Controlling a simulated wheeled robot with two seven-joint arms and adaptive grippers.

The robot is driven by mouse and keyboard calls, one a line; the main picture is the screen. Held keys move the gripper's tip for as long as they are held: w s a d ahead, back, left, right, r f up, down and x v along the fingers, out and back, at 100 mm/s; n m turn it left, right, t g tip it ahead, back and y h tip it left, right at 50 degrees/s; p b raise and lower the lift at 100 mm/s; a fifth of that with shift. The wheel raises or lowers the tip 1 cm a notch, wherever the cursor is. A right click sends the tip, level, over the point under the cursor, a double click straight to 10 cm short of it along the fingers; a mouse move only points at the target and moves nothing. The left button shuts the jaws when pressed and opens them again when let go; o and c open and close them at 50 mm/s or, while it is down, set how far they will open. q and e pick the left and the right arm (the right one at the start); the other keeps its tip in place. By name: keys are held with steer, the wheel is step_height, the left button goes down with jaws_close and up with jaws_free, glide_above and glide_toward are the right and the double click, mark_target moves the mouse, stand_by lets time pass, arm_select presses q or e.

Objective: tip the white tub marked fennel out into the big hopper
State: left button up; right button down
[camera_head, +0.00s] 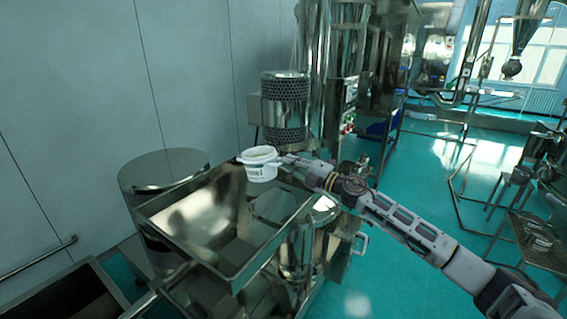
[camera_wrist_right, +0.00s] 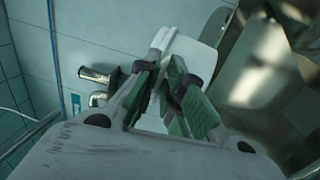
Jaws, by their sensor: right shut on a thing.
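The white tub (camera_head: 260,170) is in the head view above the far corner of the big hopper. It looks about upright, with its rim up; dark lettering on its side is too small to read. My right gripper (camera_head: 284,160) is shut on the tub at its right side, near the rim. In the right wrist view the gripper's fingers (camera_wrist_right: 176,92) are close together against a white surface, likely the tub (camera_wrist_right: 200,55). The big hopper (camera_head: 212,215) is a shiny, wide metal funnel below and left of the tub. My left gripper is not in view.
A metal drum (camera_head: 160,170) stands left of the hopper, against the wall. A perforated metal cylinder (camera_head: 284,105) stands behind the tub. Metal frames and stools (camera_head: 520,185) stand on the right. Green floor (camera_head: 430,165) is open between them.

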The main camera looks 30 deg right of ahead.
steer(key=shift+s+a+r, duration=0.1)
steer(key=shift+a+r, duration=0.05)
steer(key=shift+a, duration=0.05)
stand_by(0.6)
steer(key=shift+m+h+p, duration=0.3)
steer(key=shift+m+p, duration=1.9)
steer(key=shift+p, duration=0.85)
steer(key=shift+m+p, duration=0.7)
steer(key=shift+p, duration=0.05)
steer(key=shift+m, duration=0.5)
